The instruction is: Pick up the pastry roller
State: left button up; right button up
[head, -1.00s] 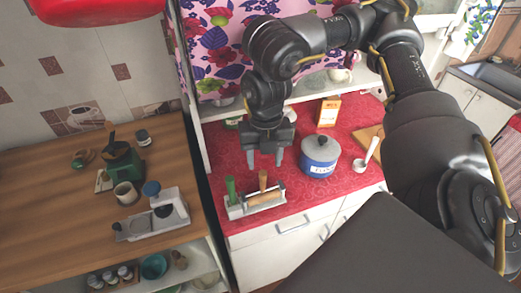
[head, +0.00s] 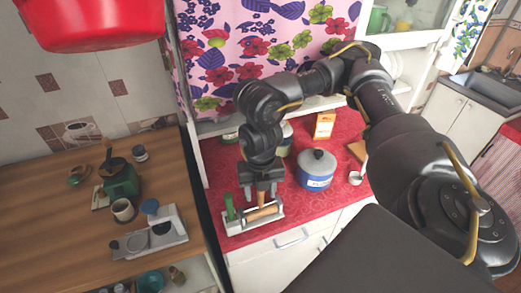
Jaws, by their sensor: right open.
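The pastry roller (head: 262,214), a light wooden cylinder, lies in a pale holder (head: 238,228) near the front edge of the red counter. A green-handled item (head: 229,206) stands at the holder's left end. My right gripper (head: 260,202) points down with its fingers apart, right above the roller and very close to it. I cannot tell whether the fingers touch the roller. The gripper hides the upright wooden handle behind it. My left gripper is not in view.
A blue and grey lidded pot (head: 316,172) stands right of the gripper, with an orange box (head: 324,125) behind it. A white ladle (head: 357,175) lies further right.

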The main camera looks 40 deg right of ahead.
aim_at(261, 197)
jog(key=shift+w+d+f, duration=0.1)
jog(key=shift+d+f, duration=0.05)
jog(key=shift+f, duration=1.5)
jog(key=shift+c, duration=0.4)
grip_shut()
